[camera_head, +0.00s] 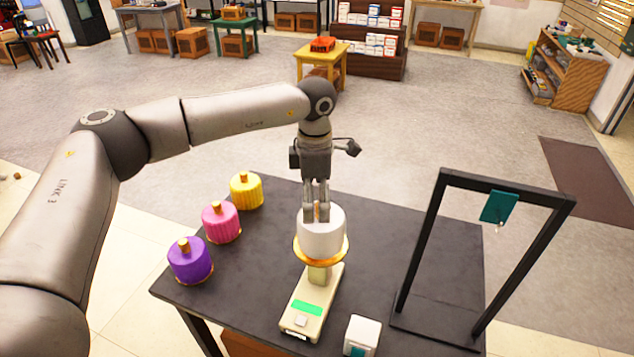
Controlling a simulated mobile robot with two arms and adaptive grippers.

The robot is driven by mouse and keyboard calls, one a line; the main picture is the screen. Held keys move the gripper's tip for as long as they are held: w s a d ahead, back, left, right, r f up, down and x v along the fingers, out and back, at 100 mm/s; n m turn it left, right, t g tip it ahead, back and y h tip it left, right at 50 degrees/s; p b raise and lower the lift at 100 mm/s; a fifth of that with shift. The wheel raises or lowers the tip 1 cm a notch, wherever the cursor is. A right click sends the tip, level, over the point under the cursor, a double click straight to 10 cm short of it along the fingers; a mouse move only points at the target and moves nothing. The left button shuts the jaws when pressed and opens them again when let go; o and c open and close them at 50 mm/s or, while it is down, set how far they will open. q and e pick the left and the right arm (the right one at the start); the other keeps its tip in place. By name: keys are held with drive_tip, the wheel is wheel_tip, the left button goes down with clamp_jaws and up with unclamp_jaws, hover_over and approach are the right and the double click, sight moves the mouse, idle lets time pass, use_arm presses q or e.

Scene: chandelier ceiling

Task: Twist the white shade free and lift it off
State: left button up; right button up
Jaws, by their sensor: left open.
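The white shade (323,240) is a short cylinder with a gold rim at its bottom. It sits upright on a cream stand (312,310) with a green strip, near the middle of the dark table (258,270). My left gripper (317,212) points straight down at the top of the shade. Its fingers are open, one to each side of the small gold knob (316,207), which is partly hidden between them. I cannot tell whether the fingers touch the knob or the shade's top. My right gripper is not in view.
Purple (190,262), pink (221,224) and yellow (246,192) shades with gold knobs stand along the table's left side. A black frame (428,235) with a hanging teal piece (498,207) stands at right. A small white box (362,335) is at the front.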

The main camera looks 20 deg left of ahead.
sight(315, 214)
use_arm(q)
wheel_tip(315, 214, down, 5)
drive_tip(key=shift+p, duration=0.7)
drive_tip(key=shift+f+p, duration=0.35)
drive_tip(key=shift+f, duration=1.2)
drive_tip(key=shift+w, duration=0.15)
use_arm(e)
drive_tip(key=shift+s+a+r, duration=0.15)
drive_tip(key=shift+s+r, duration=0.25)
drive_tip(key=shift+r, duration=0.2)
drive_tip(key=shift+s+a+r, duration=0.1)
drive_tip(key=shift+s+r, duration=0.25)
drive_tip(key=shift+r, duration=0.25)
use_arm(q)
drive_tip(key=c, duration=0.8)
drive_tip(key=n, duration=0.2)
drive_tip(key=shift+n, duration=0.8)
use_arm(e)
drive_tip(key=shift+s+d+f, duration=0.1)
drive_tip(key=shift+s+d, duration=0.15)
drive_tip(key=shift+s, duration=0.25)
